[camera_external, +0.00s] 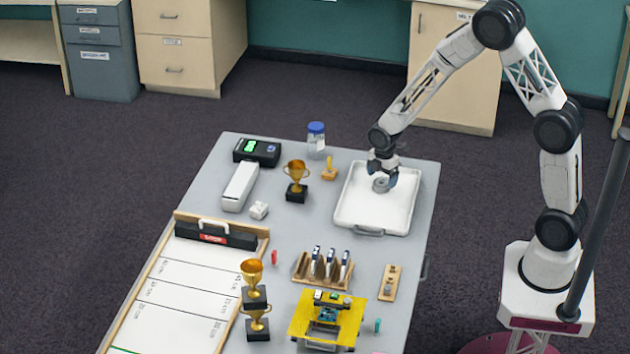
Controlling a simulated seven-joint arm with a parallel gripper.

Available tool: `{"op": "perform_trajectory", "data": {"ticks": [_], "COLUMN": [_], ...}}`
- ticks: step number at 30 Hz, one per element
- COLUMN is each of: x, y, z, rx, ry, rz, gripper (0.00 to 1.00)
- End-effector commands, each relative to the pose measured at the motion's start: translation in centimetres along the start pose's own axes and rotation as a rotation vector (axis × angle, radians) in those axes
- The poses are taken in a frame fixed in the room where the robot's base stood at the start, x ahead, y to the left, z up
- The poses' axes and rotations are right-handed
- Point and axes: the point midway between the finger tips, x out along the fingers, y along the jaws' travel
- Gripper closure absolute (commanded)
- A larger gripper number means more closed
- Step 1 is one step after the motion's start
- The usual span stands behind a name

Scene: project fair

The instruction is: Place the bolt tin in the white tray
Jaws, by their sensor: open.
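The white tray (348,212) lies on the right back part of the grey table, with a handle on its near side. A small round grey tin, which looks like the bolt tin (380,185), is inside the tray, a little behind its middle. My gripper (382,177) points down over the tray, open, with its fingers close around or just above the tin. Whether a finger touches the tin cannot be told from this view. The tin's upper part is partly hidden by the fingers.
Left of the tray stand a small stamp (329,170), a gold trophy (296,178) and a blue-lidded jar (316,140). A wooden rack (322,270) and a yellow platform (300,318) are in front. Bare table lies between tray and rack.

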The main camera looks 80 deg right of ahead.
Motion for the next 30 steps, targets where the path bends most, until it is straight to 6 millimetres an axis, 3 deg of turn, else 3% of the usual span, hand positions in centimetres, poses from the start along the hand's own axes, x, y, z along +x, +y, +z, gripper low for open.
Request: {"op": "perform_trajectory", "data": {"ticks": [15,22,30], "x": [-7.2,-8.8,-9.1], "y": [0.1,0.0,0.0], "z": [0.0,0.0,0.0], "rx": [0.0,0.0,0.0], "ry": [0.001,0.0,0.0], "rz": [0.003,0.002,0.001], "gripper": [0.09,0.09,0.09]}}
